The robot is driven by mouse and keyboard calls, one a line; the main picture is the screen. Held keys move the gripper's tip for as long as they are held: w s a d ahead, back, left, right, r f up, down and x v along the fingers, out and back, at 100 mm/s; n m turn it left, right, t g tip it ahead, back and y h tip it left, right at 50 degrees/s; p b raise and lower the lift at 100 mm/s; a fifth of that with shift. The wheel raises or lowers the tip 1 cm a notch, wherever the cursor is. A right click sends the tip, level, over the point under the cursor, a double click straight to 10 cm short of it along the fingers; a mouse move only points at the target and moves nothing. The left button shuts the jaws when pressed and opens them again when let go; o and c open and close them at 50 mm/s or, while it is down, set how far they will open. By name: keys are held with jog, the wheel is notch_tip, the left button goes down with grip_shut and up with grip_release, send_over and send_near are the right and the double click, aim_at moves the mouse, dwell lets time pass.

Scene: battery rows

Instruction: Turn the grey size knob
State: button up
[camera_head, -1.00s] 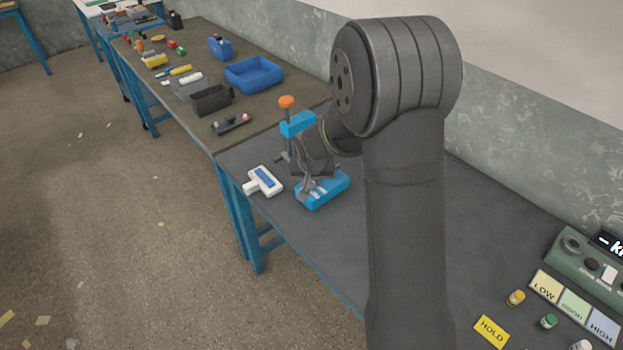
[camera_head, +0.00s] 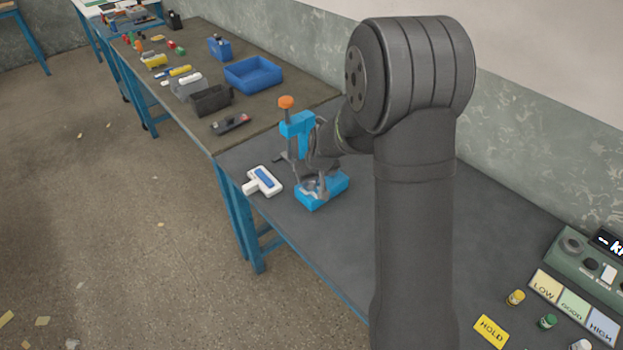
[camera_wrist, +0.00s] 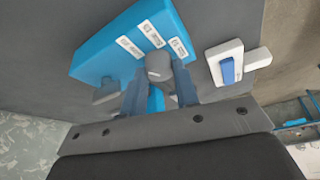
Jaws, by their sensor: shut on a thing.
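The grey size knob (camera_wrist: 158,66) sits on the blue device (camera_wrist: 95,58), which has several small white labels beside the knob. In the head view the blue device (camera_head: 322,194) stands on the dark bench, with a blue upright and an orange top. My gripper (camera_wrist: 160,88) is shut on the grey knob, one finger on each side of it. In the head view my gripper (camera_head: 318,180) is low at the device and partly hidden, and the knob is hard to make out there.
A white and blue handheld tool (camera_head: 263,181) lies left of the device. A dark open bin (camera_head: 211,99) and a blue bin (camera_head: 254,74) stand on the farther bench. LOW, GOOD and HIGH cards lie at the right. Bare bench lies in front of the device.

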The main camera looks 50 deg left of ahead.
dwell(0.4)
jog(key=o, duration=1)
jog(key=shift+r, duration=0.1)
jog(key=v, duration=1.7)
jog(key=shift+d, duration=0.2)
jog(key=x, duration=1.7)
jog(key=shift+a, duration=0.2)
